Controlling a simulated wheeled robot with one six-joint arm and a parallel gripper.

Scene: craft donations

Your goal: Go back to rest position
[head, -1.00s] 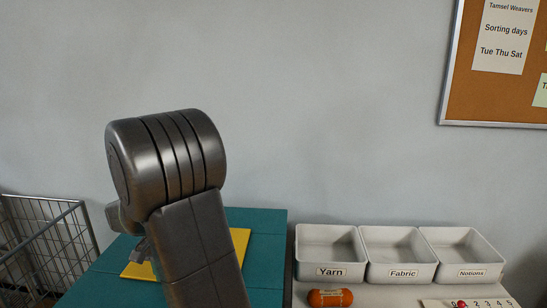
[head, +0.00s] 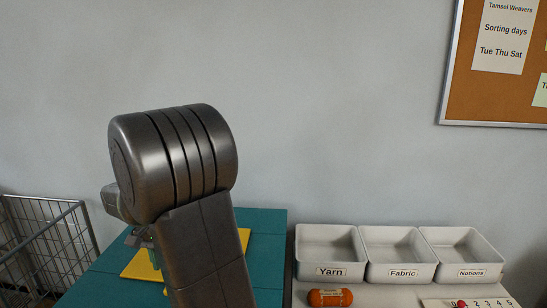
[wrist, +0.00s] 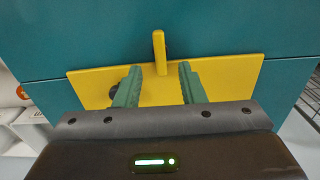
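My gripper (wrist: 160,68) is open in the wrist view, its two green fingers apart with nothing held between them. It is above a flat yellow board (wrist: 225,75) with an upright yellow peg or handle (wrist: 159,50) at its far edge. A small dark object (wrist: 113,93) shows beside the left finger, partly hidden by it. In the head view my arm covers most of the gripper; part of it shows over the yellow board (head: 137,266), which lies on a teal surface (head: 262,222).
Three white bins labelled Yarn (head: 331,271), Fabric (head: 403,272) and Notions (head: 471,272) stand right of the teal surface. An orange yarn roll (head: 330,297) lies before them, near a numbered strip (head: 485,302). A wire basket (head: 50,235) stands at left. The space above is clear.

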